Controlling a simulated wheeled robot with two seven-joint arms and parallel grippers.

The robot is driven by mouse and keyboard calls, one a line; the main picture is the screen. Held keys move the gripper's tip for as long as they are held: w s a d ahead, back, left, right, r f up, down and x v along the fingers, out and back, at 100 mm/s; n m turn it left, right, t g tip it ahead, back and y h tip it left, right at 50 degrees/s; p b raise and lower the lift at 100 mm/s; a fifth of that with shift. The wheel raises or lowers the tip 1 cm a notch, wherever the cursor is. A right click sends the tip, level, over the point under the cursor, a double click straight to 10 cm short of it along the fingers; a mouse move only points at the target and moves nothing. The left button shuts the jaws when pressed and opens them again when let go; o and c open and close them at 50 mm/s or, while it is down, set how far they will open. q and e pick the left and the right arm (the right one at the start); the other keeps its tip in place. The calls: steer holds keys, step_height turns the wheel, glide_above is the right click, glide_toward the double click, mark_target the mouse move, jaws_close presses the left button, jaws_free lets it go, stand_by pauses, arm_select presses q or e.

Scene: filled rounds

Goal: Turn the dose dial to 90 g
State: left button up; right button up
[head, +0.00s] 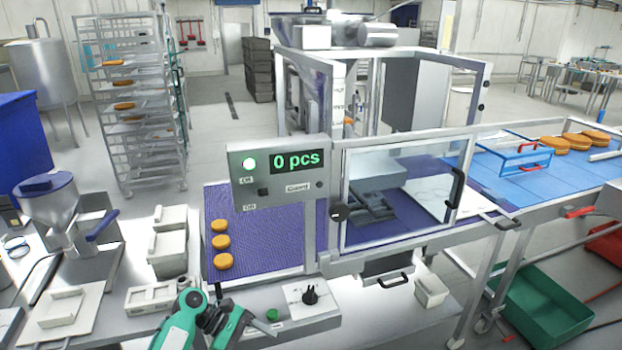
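The dose dial (310,295) is a black knob on a small white plate at the front of the machine, below the purple belt. The marks around it are too small to read, so I cannot tell its setting. My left arm, green and black, reaches in at the bottom of the head view. Its gripper end (264,326) is low and to the left of the dial, apart from it. The fingers are too small and partly hidden to tell open from shut. My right gripper is not in view.
A panel (278,172) reads "0 pcs" with a green lamp lit. A green button (272,314) sits left of the dial. Several orange rounds lie on the purple belt (262,225). A clear guard door (400,195) stands to the right. White boxes (168,240) stand left.

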arm_select(q)
steer(key=s+a+f+m+t+y, duration=0.1)
steer(key=s+f+m+y, duration=0.25)
steer(key=s, duration=0.55)
steer(key=s+a+f+m+t+y, duration=0.2)
steer(key=s+f+m, duration=0.25)
steer(key=s, duration=0.35)
steer(key=s+a+r+m+t+y, duration=0.1)
steer(key=s+a+r+m+y, duration=0.25)
steer(key=s, duration=0.35)
steer(key=s+a+r+m+t+y, duration=0.2)
steer(key=s+a+r+m, duration=0.2)
steer(key=s, duration=0.2)
step_height(320, 180, down, 29)
steer(key=g, duration=0.1)
steer(key=s+a+f+g, duration=0.1)
steer(key=s+f, duration=0.9)
steer(key=f, duration=0.1)
steer(key=s+a+f, duration=0.2)
steer(key=s+f, duration=0.7)
steer(key=f, duration=0.2)
steer(key=shift+s+a+g, duration=0.25)
steer(key=shift+s+g, duration=0.15)
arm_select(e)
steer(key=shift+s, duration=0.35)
